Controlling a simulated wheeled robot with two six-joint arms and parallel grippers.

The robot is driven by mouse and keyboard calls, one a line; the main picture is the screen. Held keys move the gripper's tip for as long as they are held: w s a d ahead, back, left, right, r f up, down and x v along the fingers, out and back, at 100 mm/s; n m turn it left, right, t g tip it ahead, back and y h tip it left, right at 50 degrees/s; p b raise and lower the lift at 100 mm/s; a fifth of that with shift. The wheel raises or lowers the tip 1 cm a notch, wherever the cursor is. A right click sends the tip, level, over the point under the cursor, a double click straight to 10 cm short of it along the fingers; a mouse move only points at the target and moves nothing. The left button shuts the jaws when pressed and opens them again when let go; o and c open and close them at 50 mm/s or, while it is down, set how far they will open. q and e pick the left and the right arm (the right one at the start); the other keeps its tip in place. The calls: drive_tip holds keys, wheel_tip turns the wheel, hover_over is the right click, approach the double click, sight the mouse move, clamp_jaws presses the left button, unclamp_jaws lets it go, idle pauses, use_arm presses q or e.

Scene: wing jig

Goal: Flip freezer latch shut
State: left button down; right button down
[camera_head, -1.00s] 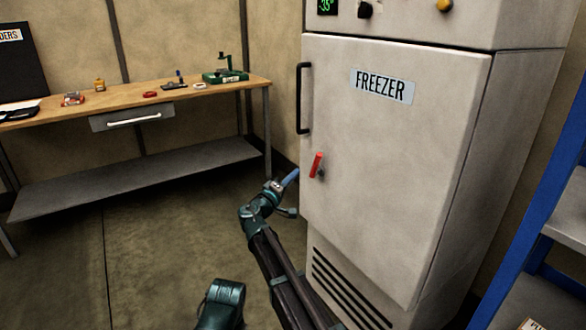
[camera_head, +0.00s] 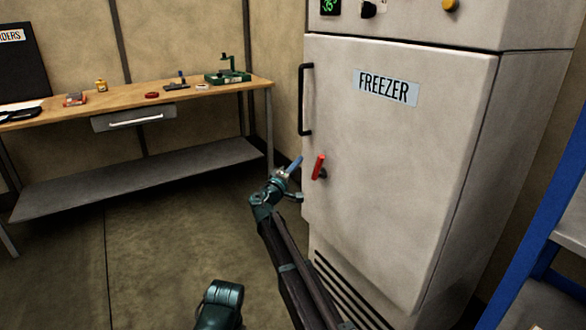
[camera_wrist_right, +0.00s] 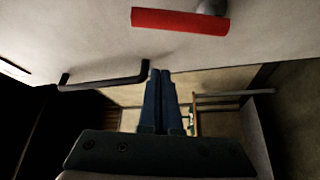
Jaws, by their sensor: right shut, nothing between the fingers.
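The white freezer (camera_head: 400,170) has its door closed against the cabinet. The red latch (camera_head: 318,166) stands nearly upright, tilted slightly, on a dark pivot near the door's left edge. In the right wrist view the red latch (camera_wrist_right: 180,20) lies across the top. My right gripper (camera_head: 295,163) is just left of the latch, with a visible gap. Its blue fingers (camera_wrist_right: 161,100) are pressed together and empty in the wrist view. My left gripper is out of view.
The black door handle (camera_head: 305,100) projects above the latch; it also shows in the wrist view (camera_wrist_right: 105,80). A wooden workbench (camera_head: 130,103) with small items stands at the left. A blue shelf rack (camera_head: 545,220) stands at the right. Floor (camera_head: 150,240) before the bench is clear.

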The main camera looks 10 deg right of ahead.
drive_tip(key=shift+s+d+f+b, duration=0.15)
drive_tip(key=shift+d+b, duration=0.1)
drive_tip(key=shift+d, duration=0.9)
drive_tip(key=shift+d+f+b, duration=0.15)
drive_tip(key=shift+d+b, duration=0.1)
drive_tip(key=shift+d, duration=0.9)
drive_tip(key=shift+s+f+m+b, duration=0.1)
drive_tip(key=shift+s+m+b, duration=0.05)
drive_tip(key=shift+m+b, duration=0.2)
